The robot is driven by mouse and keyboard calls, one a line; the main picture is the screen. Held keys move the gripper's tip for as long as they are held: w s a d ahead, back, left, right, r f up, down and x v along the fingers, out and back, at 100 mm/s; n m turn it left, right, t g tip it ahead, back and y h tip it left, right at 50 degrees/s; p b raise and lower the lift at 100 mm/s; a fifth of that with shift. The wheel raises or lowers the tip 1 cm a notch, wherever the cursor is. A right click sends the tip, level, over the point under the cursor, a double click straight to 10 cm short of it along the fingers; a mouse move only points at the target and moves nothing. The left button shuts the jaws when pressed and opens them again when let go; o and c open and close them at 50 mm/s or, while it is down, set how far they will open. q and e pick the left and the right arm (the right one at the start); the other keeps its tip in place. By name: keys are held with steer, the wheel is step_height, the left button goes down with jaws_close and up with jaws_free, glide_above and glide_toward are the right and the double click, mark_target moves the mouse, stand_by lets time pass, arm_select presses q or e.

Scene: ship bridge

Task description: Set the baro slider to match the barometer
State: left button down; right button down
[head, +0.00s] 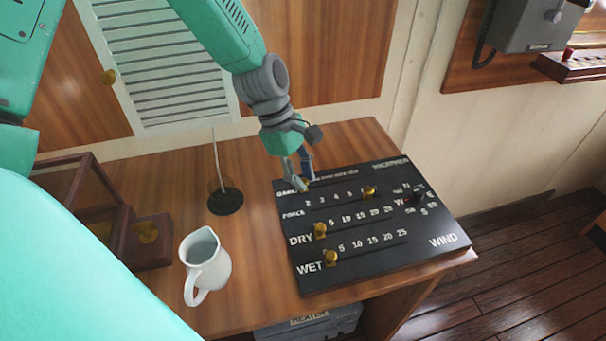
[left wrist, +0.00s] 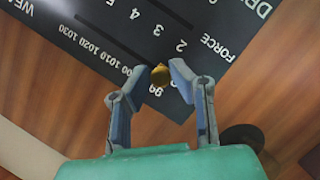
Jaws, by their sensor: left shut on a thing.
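The black weather board (head: 430,253) lies on the wooden desk, with rows marked FORCE, DRY and WET below a top row whose label is partly hidden. The brass knob of that top row, the baro slider (left wrist: 160,76), sits at the low end of its scale, near the 990 mark, in the left wrist view. My left gripper (head: 304,182) reaches down to the board's upper left corner. Its two fingers (left wrist: 159,70) are shut on this knob, one on each side. No barometer dial can be made out. My right gripper is out of view.
Other brass knobs sit on the FORCE (head: 369,191), DRY (head: 320,230) and WET (head: 330,257) rows. A white jug (head: 207,262) and a round dark stand (head: 225,201) with a thin upright rod are left of the board. Wooden boxes (head: 150,250) stand farther left.

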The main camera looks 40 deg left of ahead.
mark_target(333, 183)
arm_select(q)
steer(key=w+d+p, duration=0.1)
steer(key=w, duration=0.1)
steer(key=w+d+p, duration=0.1)
steer(key=w+d, duration=0.1)
steer(key=shift+w+r+p, duration=0.1)
steer(key=shift+w+p, duration=0.15)
steer(key=shift+p, duration=0.05)
steer(key=shift+w+d, duration=0.25)
steer(key=shift+d, duration=0.15)
steer(key=shift+s, duration=0.1)
steer(key=c, duration=1.4)
jaws_free()
steer(key=shift+a, duration=0.15)
steer(key=shift+c, duration=0.2)
steer(key=shift+a+f, duration=0.2)
steer(key=shift+a, duration=0.1)
steer(key=shift+r, duration=0.4)
steer(key=v, duration=1.1)
steer(key=shift+a, duration=0.45)
